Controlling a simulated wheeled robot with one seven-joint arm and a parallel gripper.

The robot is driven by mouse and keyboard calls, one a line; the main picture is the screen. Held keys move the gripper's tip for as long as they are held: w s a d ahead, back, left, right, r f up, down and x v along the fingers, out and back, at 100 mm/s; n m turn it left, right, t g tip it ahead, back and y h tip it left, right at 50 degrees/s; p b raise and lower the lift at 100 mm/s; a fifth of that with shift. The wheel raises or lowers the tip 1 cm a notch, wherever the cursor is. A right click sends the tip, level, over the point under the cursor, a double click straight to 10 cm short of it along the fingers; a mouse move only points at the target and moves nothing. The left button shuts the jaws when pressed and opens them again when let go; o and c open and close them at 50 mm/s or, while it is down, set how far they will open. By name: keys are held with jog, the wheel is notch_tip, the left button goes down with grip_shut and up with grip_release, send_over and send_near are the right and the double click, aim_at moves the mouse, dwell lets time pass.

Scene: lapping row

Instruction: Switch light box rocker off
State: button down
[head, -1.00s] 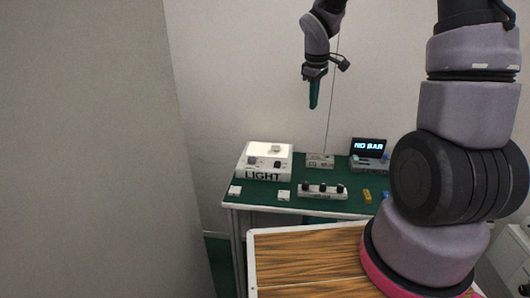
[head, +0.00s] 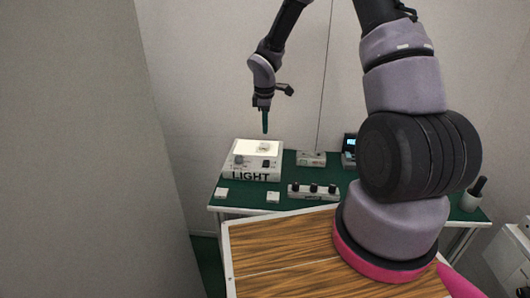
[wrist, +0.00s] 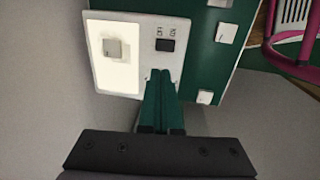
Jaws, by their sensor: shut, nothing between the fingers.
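The light box (head: 252,160) is a white box marked LIGHT at the left end of the green-topped table. Its top panel glows. A dark rocker (wrist: 165,45) with small labels sits on its face beside the bright panel in the wrist view; it also shows as a small dark spot in the head view (head: 266,163).
Two small white blocks (head: 221,193) (head: 273,197) lie at the table's (head: 212,205) front edge. A strip with several black knobs (head: 314,191) and a grey box (head: 311,158) stand to the right. A wood-topped surface (head: 280,255) is in front. A grey wall (head: 70,150) fills the left.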

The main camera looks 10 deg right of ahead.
aim_at(266, 164)
jog(key=f, duration=0.4)
jog(key=w+f, duration=0.1)
jog(key=f, duration=0.8)
jog(key=shift+w+d+f, duration=0.3)
jog(key=shift+f, duration=0.1)
jog(key=shift+f, duration=0.25)
jog(key=shift+s, duration=0.1)
jog(key=shift+s+a, duration=0.2)
jog(key=shift+s, duration=0.55)
